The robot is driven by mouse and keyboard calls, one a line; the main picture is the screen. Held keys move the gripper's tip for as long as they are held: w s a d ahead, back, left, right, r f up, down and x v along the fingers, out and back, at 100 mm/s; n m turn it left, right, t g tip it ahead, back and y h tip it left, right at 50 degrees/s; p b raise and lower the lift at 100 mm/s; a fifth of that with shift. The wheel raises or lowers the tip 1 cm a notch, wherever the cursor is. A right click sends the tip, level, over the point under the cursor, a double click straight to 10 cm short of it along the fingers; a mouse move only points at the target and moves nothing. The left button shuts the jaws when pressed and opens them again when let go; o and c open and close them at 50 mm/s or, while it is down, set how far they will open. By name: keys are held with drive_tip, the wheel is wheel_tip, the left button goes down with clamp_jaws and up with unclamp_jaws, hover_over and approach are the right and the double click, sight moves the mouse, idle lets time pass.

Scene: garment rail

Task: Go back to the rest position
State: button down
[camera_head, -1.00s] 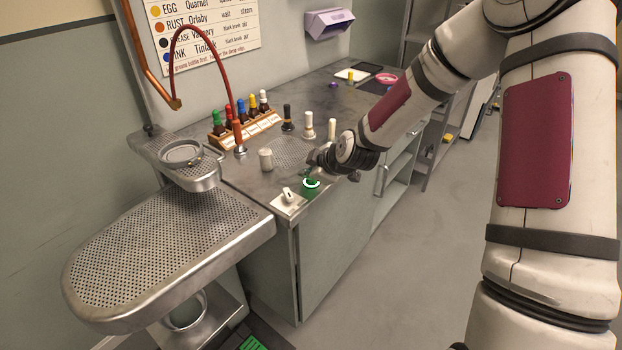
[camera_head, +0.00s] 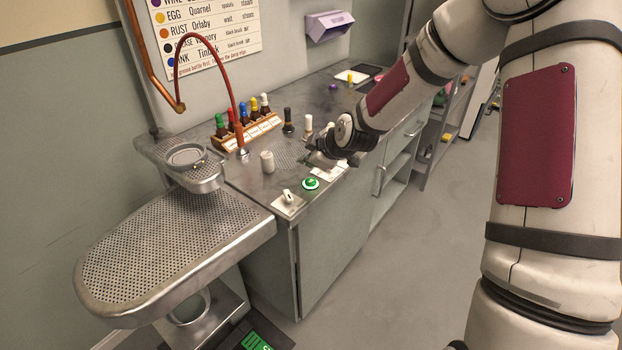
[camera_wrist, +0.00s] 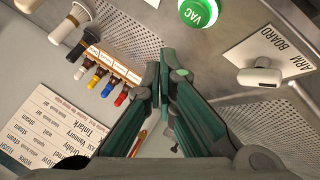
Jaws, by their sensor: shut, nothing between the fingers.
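The arm comes in from the upper right and hides part of the counter. A green VAC button (camera_head: 311,184) is on the counter's front edge, apart from the fingers; it also shows at the top of the wrist view (camera_wrist: 199,11).
A rack of coloured-cap bottles (camera_head: 250,128) stands by the wall, near a red hose (camera_head: 226,72). A white knob (camera_head: 288,197) is left of the button. A perforated steel board (camera_head: 170,250) juts out at left. Floor at right is clear.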

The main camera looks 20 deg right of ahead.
drive_tip(key=shift+r, duration=0.55)
drive_tip(key=shift+s+r, duration=0.1)
drive_tip(key=s+d+r+m+g+h, duration=0.1)
drive_tip(key=s+r+m+g+h, duration=0.15)
drive_tip(key=s+r, duration=0.6)
drive_tip(key=s+r+m+g+h, duration=0.1)
drive_tip(key=s+r+m, duration=0.4)
drive_tip(key=s, duration=0.7)
drive_tip(key=s+r+m, duration=0.2)
drive_tip(key=s, duration=0.8)
drive_tip(key=s+r+m+g, duration=0.1)
drive_tip(key=s+r+m, duration=0.2)
drive_tip(key=s, duration=0.7)
drive_tip(key=shift+y, duration=0.35)
drive_tip(key=c, duration=2.3)
unclamp_jaws()
drive_tip(key=shift+s, duration=0.1)
